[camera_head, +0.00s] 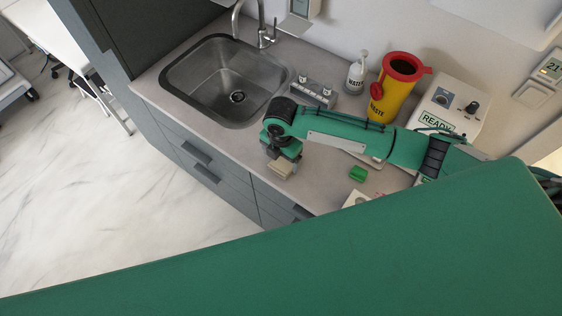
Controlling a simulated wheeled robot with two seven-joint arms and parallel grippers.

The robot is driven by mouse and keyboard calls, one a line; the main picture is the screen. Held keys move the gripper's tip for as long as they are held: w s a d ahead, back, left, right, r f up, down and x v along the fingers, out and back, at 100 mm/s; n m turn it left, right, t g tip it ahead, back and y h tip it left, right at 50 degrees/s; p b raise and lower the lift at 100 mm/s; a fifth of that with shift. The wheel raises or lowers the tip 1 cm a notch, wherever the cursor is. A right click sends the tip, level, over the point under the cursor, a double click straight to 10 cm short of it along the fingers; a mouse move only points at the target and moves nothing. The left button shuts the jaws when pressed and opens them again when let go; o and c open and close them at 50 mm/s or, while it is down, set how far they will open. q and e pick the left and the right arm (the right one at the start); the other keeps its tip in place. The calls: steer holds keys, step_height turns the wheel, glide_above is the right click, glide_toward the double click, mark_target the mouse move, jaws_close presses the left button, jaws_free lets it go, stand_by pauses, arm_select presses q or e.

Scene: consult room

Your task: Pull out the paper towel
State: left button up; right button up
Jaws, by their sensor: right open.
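No paper towel can be clearly made out in the head view. A pale wall-mounted box (505,14), only partly in view at the top right, may be a dispenser, but I cannot tell. My right gripper (281,166) is open, pointing down over the front edge of the counter, right of the sink. A small beige piece shows at its fingertips; I cannot tell whether it is part of the gripper. My right arm stretches across the counter from the right and hides part of it. My left gripper is not in view.

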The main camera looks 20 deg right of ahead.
step_height(320, 180, up, 11)
steer(key=b, duration=0.2)
steer(key=shift+b, duration=0.4)
steer(key=shift+f, duration=0.15)
